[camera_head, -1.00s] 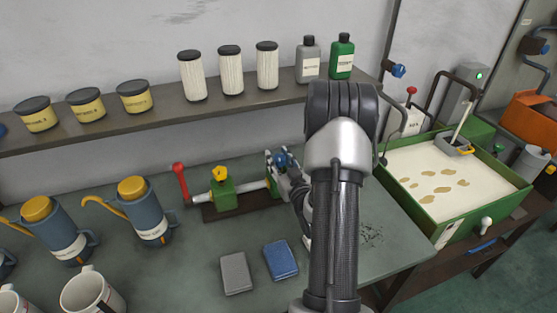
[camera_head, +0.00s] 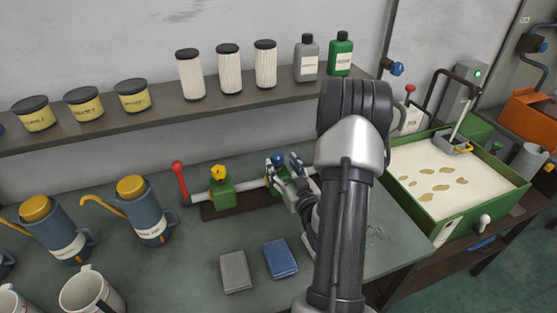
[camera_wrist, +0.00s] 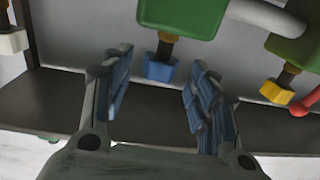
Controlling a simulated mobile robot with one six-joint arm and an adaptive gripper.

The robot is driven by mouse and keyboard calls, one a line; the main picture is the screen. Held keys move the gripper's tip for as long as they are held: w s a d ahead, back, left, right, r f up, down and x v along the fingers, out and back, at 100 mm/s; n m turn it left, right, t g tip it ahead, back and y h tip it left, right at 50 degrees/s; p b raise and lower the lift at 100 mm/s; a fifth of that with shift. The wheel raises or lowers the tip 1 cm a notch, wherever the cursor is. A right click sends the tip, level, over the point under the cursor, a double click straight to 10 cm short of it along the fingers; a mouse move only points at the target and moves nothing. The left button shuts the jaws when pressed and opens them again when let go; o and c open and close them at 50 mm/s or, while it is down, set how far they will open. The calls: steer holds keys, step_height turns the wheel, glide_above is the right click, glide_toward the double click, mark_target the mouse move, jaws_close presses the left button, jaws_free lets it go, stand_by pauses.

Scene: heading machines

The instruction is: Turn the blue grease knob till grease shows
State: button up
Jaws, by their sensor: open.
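The blue grease knob (camera_wrist: 160,67) sits on a green block (camera_wrist: 185,14) in the wrist view, with a brass collar between them. In the head view the blue knob (camera_head: 278,159) is partly hidden by my gripper (camera_head: 287,165). In the wrist view my gripper (camera_wrist: 158,98) is open, its two fingers spread left and right of the knob's line, with nothing between the pads. The knob lies just beyond the fingertips, a little left of the middle of the gap. I see no grease at the knob; much of that block is hidden in the head view.
A yellow knob (camera_head: 219,172) on a second green block and a red-ended lever (camera_head: 180,182) stand left on the same pipe. Grey (camera_head: 235,271) and blue (camera_head: 280,259) pads lie in front. Blue oil cans (camera_head: 146,212) stand left. A green tray (camera_head: 447,205) is at right.

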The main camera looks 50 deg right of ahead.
steer(key=shift+v, duration=1.45)
